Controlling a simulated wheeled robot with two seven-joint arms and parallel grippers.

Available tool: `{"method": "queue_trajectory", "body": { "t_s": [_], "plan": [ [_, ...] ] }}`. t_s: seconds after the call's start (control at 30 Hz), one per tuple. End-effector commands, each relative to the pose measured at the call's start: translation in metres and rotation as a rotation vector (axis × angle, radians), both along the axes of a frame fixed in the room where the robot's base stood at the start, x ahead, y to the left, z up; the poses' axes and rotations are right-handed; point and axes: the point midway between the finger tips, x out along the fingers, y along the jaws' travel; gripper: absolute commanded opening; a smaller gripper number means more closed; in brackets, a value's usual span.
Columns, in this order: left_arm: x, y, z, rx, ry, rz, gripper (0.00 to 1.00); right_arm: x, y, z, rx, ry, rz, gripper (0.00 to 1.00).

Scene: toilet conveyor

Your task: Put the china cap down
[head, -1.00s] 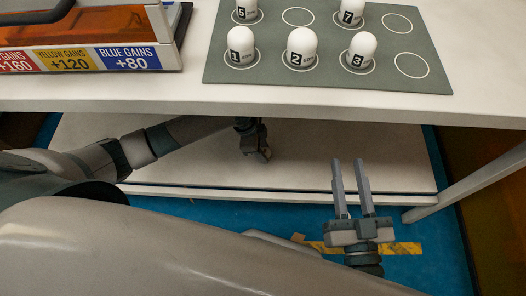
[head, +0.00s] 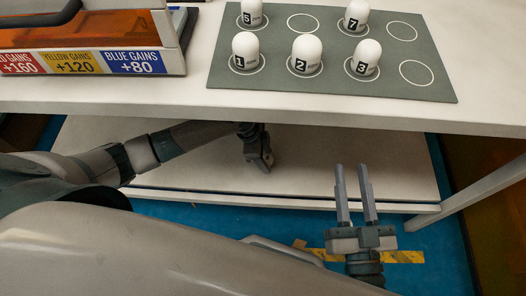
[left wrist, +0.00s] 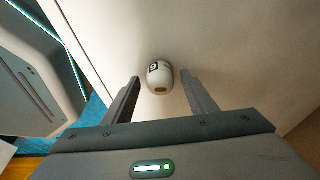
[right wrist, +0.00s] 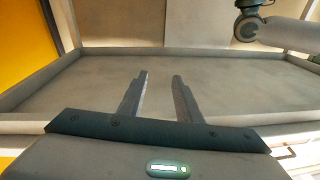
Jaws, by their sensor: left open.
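A white domed china cap (left wrist: 159,77) with a dark number label rests on a pale flat surface in the left wrist view. Its number is too small to read surely. My left gripper (left wrist: 161,80) is open, with one finger on each side of the cap and a gap visible. In the head view my left gripper (head: 262,164) is low over the lower shelf under the table; the cap is hidden there. My right gripper (head: 352,167) is open and empty in front of the shelf; the right wrist view shows nothing between its fingers (right wrist: 161,76).
On the tabletop, a grey mat (head: 330,84) with white circles holds several numbered white caps, with some circles empty. A case with coloured gains labels (head: 95,62) stands at the left. The lower shelf (head: 330,170) is mostly clear, and a table leg (head: 470,180) stands right.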

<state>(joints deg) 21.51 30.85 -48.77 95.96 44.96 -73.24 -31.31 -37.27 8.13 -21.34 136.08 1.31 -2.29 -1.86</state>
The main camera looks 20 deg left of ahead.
Motion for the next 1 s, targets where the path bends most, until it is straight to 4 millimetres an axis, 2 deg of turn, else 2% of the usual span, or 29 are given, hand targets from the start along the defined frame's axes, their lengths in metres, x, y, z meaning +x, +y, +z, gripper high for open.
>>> {"method": "queue_trajectory", "body": {
  "t_s": [0.17, 0.37, 0.57, 0.8, 1.0],
  "plan": [
    [0.000, 0.002, 0.008, 0.000, -0.001, -0.001, 0.52, 0.000, 0.000, -0.001, -0.004, 0.016, 0.001, 0.31],
    [-0.001, 0.007, 0.027, 0.000, -0.002, 0.001, 0.52, 0.003, -0.005, -0.022, -0.043, 0.122, 0.001, 0.31],
    [-0.004, 0.016, 0.056, 0.000, -0.003, -0.001, 0.52, 0.002, -0.010, -0.048, -0.084, 0.261, 0.004, 0.31],
    [-0.007, 0.026, 0.091, 0.000, -0.002, 0.000, 0.52, -0.005, -0.019, -0.079, -0.135, 0.434, 0.007, 0.31],
    [-0.008, 0.032, 0.110, 0.000, -0.002, 0.001, 0.52, -0.013, -0.025, -0.096, -0.161, 0.530, 0.009, 0.31]
  ]
}}
